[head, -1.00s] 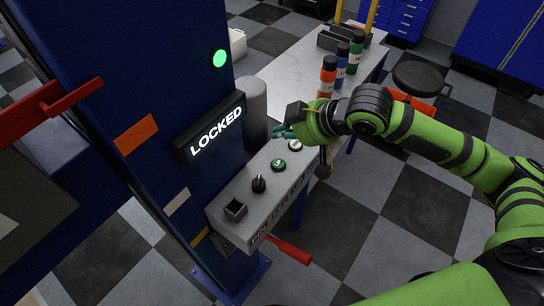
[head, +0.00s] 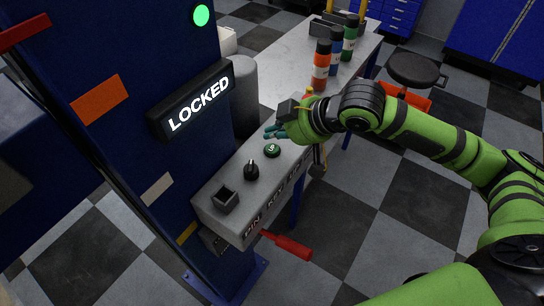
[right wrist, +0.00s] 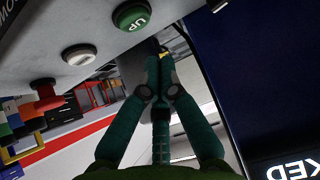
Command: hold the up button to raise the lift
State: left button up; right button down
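The green up button (head: 272,150) sits on top of the grey control box (head: 226,187). It also shows in the right wrist view (right wrist: 133,15), marked "UP", at the top edge. My right gripper (head: 270,131) is just beyond the button in the head view, its teal fingertips apart from it. In the right wrist view its fingers (right wrist: 159,58) are together with nothing between them, below and right of the button. A white button (right wrist: 78,54) lies beside the green one and is hidden by my gripper in the head view. My left gripper is not in view.
The blue lift post (head: 130,150) carries a lit "LOCKED" sign (head: 200,100) and a green lamp (head: 201,15). A black knob (head: 251,168) stands near the button. A red handle (head: 287,245) sticks out below the box. Spray cans (head: 321,65) stand on the bench behind.

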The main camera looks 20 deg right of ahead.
aim_at(267, 147)
notch_tip(267, 147, down, 2)
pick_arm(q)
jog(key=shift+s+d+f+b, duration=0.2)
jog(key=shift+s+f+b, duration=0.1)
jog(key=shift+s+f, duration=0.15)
pick_arm(e)
jog(key=shift+f, duration=0.15)
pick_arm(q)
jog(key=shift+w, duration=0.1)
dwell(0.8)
pick_arm(e)
jog(key=shift+f, duration=0.4)
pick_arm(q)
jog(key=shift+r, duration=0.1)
pick_arm(e)
jog(key=shift+f, duration=0.5)
dwell(1.9)
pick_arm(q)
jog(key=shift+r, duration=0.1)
pick_arm(e)
jog(key=shift+r, duration=0.15)
dwell(2.7)
pick_arm(q)
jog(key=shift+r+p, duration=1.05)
jog(key=shift+p, duration=0.25)
pick_arm(e)
jog(key=shift+r, duration=0.8)
